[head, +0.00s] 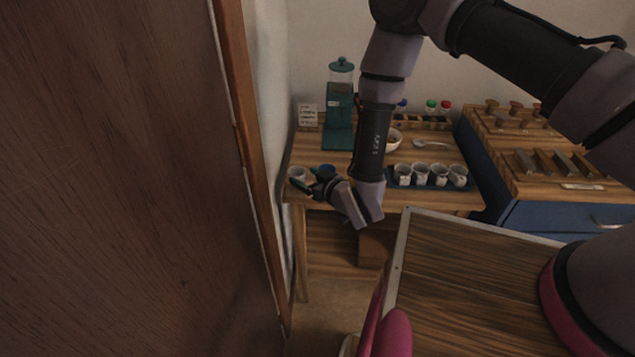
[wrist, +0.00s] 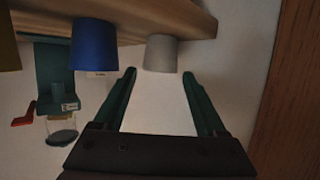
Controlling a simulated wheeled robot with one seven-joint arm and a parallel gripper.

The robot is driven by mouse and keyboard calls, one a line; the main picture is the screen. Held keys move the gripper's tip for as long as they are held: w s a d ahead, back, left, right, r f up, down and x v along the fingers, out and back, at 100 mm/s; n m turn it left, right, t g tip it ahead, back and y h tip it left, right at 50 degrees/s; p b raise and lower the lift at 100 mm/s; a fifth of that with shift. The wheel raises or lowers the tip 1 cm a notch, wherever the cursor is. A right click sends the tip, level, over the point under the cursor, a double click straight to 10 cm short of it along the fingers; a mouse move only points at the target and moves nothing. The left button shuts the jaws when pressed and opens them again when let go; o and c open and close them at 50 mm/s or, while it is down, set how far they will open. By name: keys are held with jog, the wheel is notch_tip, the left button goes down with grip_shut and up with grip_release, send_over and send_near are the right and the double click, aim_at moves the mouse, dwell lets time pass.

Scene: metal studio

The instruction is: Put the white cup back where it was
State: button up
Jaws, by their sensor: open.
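A white cup (head: 297,174) stands at the left front corner of the wooden table, close to the wall. It also shows in the wrist view (wrist: 160,53), where the picture is upside down. My gripper (head: 309,180) is at the table's front edge, right by the cup. In the wrist view my gripper (wrist: 159,75) is open, with nothing held. The cup lies just beyond the fingertips, in line with the gap between them. I cannot tell whether a finger touches it. A blue cup (wrist: 94,47) stands beside it, partly hidden by my gripper in the head view (head: 326,169).
Several white cups with dark contents (head: 422,174) stand on a blue tray to the right. A green dispenser (head: 338,120) and a bowl (head: 394,138) are behind. A wooden door (head: 120,180) fills the left. A wood-topped surface (head: 470,285) is at the front.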

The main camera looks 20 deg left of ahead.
jog(key=v, duration=0.7)
jog(key=w+d+r+m+t+h, duration=0.1)
jog(key=w+d+r+m, duration=0.15)
jog(key=w+r, duration=0.5)
jog(key=w+d+r+m+t+h, duration=0.1)
jog(key=w+d+r+h, duration=0.15)
jog(key=w+r, duration=0.45)
jog(key=w+d+r+m+h, duration=0.2)
jog(key=w+d+r, duration=0.2)
jog(key=d+r, duration=0.45)
jog(key=w+d+r+m+h, duration=0.1)
jog(key=w+d+r+m, duration=0.25)
jog(key=d+r, duration=0.5)
jog(key=s+d+r+m+g+h, duration=0.1)
jog(key=s+d+r+m, duration=0.1)
jog(key=s+d+r, duration=0.6)
jog(key=s+d+r+m+g+h, duration=0.1)
jog(key=s+d+r+m+h, duration=0.1)
jog(key=s+d+r, duration=0.65)
jog(key=s+d+m, duration=0.2)
jog(key=s+d, duration=0.4)
jog(key=shift+s+g, duration=0.3)
jog(key=shift+r, duration=0.1)
